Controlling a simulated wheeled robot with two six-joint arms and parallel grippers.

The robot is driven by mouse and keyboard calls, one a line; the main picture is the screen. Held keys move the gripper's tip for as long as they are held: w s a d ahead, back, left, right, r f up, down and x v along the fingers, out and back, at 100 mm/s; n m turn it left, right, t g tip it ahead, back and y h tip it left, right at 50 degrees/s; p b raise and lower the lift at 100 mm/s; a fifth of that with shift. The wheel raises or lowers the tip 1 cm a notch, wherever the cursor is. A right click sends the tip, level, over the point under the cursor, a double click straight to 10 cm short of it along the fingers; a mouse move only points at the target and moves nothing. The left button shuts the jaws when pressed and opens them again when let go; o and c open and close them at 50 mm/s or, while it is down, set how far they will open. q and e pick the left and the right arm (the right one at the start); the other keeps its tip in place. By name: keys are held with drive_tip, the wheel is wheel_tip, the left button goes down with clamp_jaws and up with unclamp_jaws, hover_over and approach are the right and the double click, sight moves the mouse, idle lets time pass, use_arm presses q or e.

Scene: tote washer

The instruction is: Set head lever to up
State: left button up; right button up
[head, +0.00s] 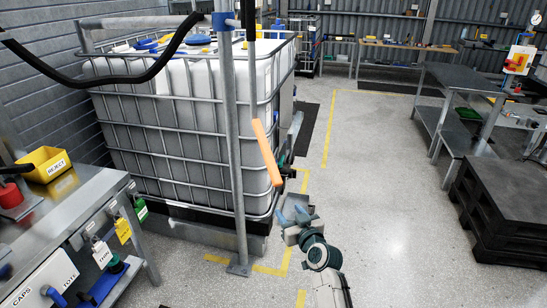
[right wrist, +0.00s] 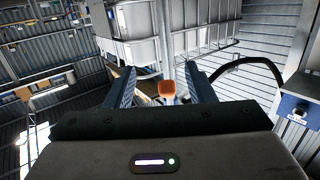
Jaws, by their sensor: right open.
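An orange lever handle (head: 266,152) stands beside the grey metal post (head: 232,150) in the head view. It slants, with its lower end toward the right. I take it for the head lever; its pivot is not clear. My right gripper (head: 294,212) is below and slightly right of the handle's lower end. In the right wrist view my right gripper (right wrist: 160,72) has its two blue fingers wide apart. The end of the orange handle (right wrist: 167,88) shows between them, apart from both. My left gripper is not in view.
A white caged tank (head: 170,110) stands behind the post. A black hose (head: 110,75) crosses at upper left. A steel bench (head: 90,195) with a yellow reject bin (head: 43,165) is at left. A black pallet stack (head: 505,205) is at right. The floor between is clear.

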drive_tip(key=t, duration=0.1)
approach(277, 177)
drive_tip(key=w, duration=0.2)
drive_tip(key=shift+y, duration=0.3)
drive_tip(key=p+x, duration=0.3)
drive_tip(key=x, duration=0.5)
drive_tip(key=shift+w+a+f, duration=0.1)
drive_tip(key=shift+w+a, duration=0.1)
drive_tip(key=shift+w, duration=0.1)
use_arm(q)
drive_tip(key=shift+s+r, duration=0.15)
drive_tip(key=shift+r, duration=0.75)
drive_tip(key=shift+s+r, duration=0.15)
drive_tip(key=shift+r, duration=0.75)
use_arm(e)
drive_tip(key=shift+x, duration=1)
drive_tip(key=shift+c, duration=0.2)
clamp_jaws()
